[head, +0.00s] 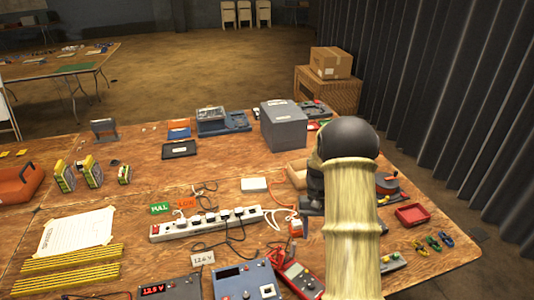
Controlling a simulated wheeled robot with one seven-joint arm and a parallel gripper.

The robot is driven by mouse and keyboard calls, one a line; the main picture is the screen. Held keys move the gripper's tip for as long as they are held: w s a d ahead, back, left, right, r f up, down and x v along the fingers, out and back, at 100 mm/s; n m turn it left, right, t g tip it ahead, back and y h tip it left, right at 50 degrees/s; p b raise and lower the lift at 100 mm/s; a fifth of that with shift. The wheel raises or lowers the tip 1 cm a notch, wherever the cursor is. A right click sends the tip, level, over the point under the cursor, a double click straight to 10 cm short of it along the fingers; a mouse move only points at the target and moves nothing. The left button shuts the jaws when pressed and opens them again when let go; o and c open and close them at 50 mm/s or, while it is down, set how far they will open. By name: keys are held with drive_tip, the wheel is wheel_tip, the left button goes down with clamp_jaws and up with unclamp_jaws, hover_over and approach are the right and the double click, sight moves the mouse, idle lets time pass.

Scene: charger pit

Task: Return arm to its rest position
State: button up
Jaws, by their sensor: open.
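My arm (352,220) rises from the bottom edge, right of centre, over the near right part of the wooden table (225,160). A pale yellow link ends in a dark rounded joint near the grey box.
A white power strip (205,224) with plugs and cables lies left of the arm. A red multimeter (300,278) and a blue meter box (245,280) stand close by. A grey box (283,125) stands behind. A red tray (412,214) lies to the right.

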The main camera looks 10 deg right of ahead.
drive_tip(key=s+a+r+n+t+h, duration=0.1)
drive_tip(key=s+a+r+n+t, duration=0.2)
drive_tip(key=s+a+r+t, duration=0.3)
drive_tip(key=s+a+r, duration=0.4)
drive_tip(key=s+a, duration=0.3)
drive_tip(key=s, duration=0.1)
drive_tip(key=shift+a+t, duration=0.25)
drive_tip(key=shift+t, duration=0.15)
idle(0.6)
